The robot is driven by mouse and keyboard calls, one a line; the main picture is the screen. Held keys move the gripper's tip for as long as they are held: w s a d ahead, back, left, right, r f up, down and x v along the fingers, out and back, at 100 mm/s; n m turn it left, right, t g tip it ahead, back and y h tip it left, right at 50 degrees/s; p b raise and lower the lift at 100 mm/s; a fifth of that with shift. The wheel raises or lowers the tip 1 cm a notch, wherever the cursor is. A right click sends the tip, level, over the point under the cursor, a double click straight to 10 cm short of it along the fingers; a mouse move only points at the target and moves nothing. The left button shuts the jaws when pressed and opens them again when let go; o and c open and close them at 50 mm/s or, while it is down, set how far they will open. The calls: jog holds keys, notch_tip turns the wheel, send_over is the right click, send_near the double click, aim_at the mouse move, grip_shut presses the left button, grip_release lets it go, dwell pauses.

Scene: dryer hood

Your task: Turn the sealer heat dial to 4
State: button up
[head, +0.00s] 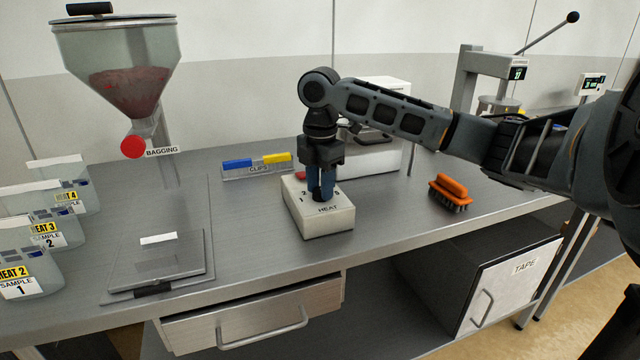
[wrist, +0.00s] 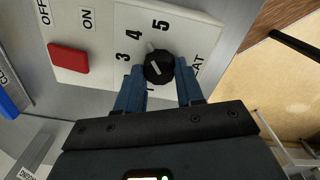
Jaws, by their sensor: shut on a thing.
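The heat sealer control box (head: 318,222) is a white block on the bench, marked HEAT. In the wrist view the black heat dial (wrist: 159,66) sits on its top face (wrist: 205,40), inside an arc of numbers. Its pale pointer (wrist: 150,46) points between 4 and 5, closer to 4. My gripper (head: 321,190) points down over the box. In the wrist view my gripper (wrist: 159,73) is shut on the dial, one blue finger on each side. The 2 is hidden in the wrist view, and the fingers largely hide the dial in the head view.
A red switch (wrist: 69,59) marked OFF and ON is beside the dial. A clips holder (head: 257,168) stands behind left, an orange brush (head: 450,192) to the right. A bagging hopper (head: 125,65) and sample bags (head: 50,230) are at left. Bench in front of the box is clear.

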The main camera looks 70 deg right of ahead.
jog(key=shift+n, duration=1.1)
jog(key=o, duration=1)
jog(key=shift+o, duration=0.2)
jog(key=shift+r+b, duration=0.35)
jog(key=shift+r, duration=3.6)
